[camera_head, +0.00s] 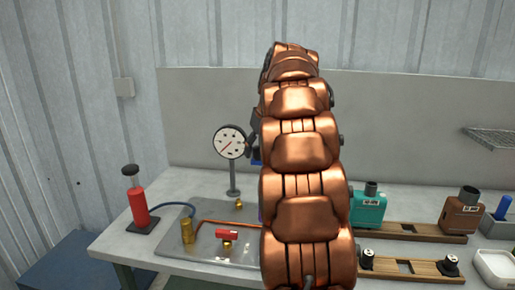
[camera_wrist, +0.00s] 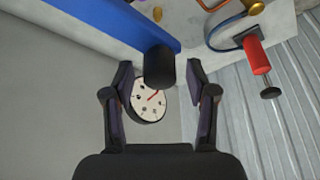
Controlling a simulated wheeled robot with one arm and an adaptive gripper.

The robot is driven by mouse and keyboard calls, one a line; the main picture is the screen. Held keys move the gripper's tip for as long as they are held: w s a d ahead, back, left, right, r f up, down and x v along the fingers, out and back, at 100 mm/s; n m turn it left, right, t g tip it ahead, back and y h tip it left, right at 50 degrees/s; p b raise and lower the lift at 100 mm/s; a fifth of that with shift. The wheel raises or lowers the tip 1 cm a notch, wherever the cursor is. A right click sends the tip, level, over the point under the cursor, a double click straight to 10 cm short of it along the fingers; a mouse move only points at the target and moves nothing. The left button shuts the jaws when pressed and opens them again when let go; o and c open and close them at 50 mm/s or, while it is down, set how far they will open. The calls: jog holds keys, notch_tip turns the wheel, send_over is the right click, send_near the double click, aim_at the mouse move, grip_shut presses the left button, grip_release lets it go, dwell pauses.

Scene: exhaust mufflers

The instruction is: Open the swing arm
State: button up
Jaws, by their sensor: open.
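The swing arm (camera_wrist: 95,22) shows in the wrist view as a blue bar running from the upper left to a black cylindrical handle (camera_wrist: 159,68). My gripper (camera_wrist: 160,76) is open, with one finger on each side of the handle. Gaps show between the handle and both fingers. A little of my dark gripper (camera_head: 253,131) shows there too, right of the gauge.
A round gauge (camera_head: 230,142) on a post stands close to my gripper. A red hand pump (camera_head: 138,207) and a red-handled valve (camera_head: 227,236) are on the left of the bench. Teal (camera_head: 369,207) and brown (camera_head: 461,211) housings stand at right. A back panel (camera_head: 400,130) rises behind.

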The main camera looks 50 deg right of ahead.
jog(key=shift+c, duration=0.2)
grip_shut()
dwell(0.4)
